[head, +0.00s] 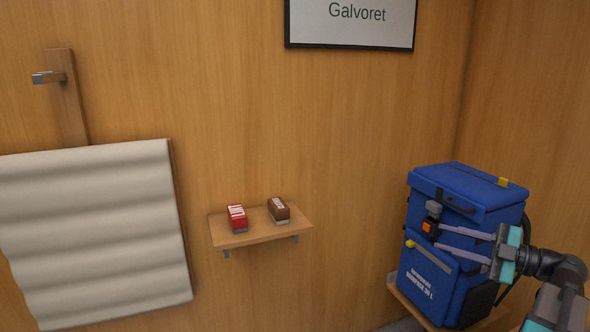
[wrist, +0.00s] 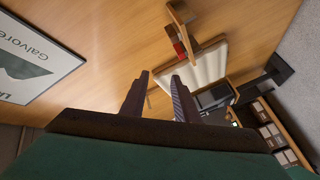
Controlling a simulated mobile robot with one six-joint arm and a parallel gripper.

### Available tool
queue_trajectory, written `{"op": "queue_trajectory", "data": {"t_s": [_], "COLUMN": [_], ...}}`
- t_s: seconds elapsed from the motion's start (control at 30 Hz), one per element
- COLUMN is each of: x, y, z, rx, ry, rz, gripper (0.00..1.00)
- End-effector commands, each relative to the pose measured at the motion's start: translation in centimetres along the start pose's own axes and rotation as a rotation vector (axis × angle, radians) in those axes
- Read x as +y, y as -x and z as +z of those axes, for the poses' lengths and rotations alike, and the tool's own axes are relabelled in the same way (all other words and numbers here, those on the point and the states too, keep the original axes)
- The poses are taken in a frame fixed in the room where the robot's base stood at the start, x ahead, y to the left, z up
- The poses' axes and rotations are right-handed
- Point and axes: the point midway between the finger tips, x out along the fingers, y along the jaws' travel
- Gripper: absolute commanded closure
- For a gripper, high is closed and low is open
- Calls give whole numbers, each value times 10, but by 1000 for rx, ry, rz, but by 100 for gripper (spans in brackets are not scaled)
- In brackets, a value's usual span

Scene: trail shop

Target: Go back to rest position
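My gripper (head: 436,236) is at the right of the head view, its two pale fingers pointing left across the front of a blue backpack (head: 460,190). In the wrist view my gripper (wrist: 160,76) shows two dark fingers set apart, with nothing visible between them. The gripper is open and empty. I cannot tell whether the fingers touch the backpack. A small orange and dark piece (head: 429,227) shows at the upper fingertip; I cannot tell what it belongs to.
The backpack stands on a wooden ledge (head: 405,300). A small wall shelf (head: 255,236) holds a red packet (head: 237,217) and a brown packet (head: 279,210). A pale ribbed panel (head: 90,230) is at left; a framed sign (head: 350,22) hangs above. Open space lies between shelf and backpack.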

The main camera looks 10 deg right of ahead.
Motion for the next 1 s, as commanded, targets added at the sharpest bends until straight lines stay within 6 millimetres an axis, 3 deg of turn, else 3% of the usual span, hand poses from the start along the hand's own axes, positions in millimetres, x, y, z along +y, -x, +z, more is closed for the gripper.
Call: {"op": "queue_trajectory", "data": {"t_s": [0.1, 0.47, 0.7, 1.0], "x": [-30, -135, -221, -344], "y": [-38, -140, -199, -254], "z": [18, 56, 68, 67], "rx": [27, 60, 44, -28], "ry": [-70, -306, -481, -706], "rz": [-51, -234, -386, -609], "gripper": [72, 72, 72, 72]}}
